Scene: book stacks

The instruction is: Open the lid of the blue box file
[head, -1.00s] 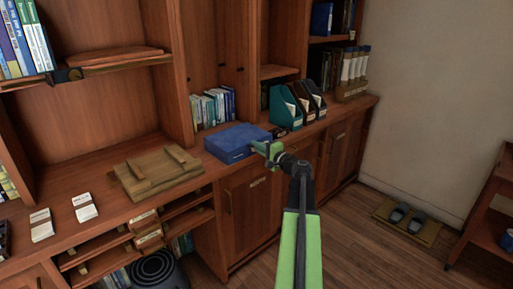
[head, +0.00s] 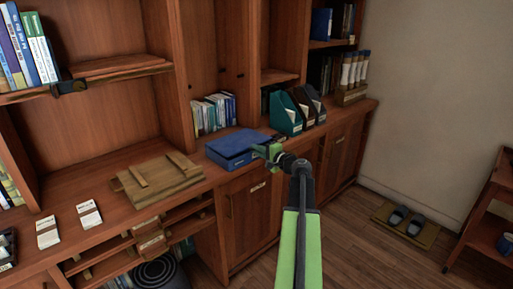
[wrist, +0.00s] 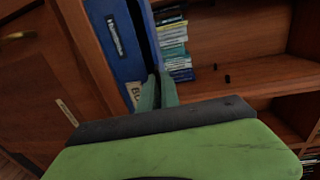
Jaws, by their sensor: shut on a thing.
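The blue box file (head: 232,146) lies flat on the wooden counter, in the middle of the head view. Its lid looks slightly raised at the front edge. In the wrist view the box file (wrist: 117,58) has white labels on its front, and a dark gap runs between the body and the lid (wrist: 150,22). My gripper (head: 262,151) is at the box's front right corner. In the wrist view my gripper's green fingers (wrist: 157,90) are closed at the lid's edge, at the end of the gap. The exact contact is partly hidden.
A wooden board with strips (head: 158,180) lies left of the box. Magazine files (head: 287,112) stand to the right, and a row of books (head: 213,112) stands in the shelf behind. Cupboard doors (head: 250,215) are below the counter. Two white cards (head: 89,214) lie at left.

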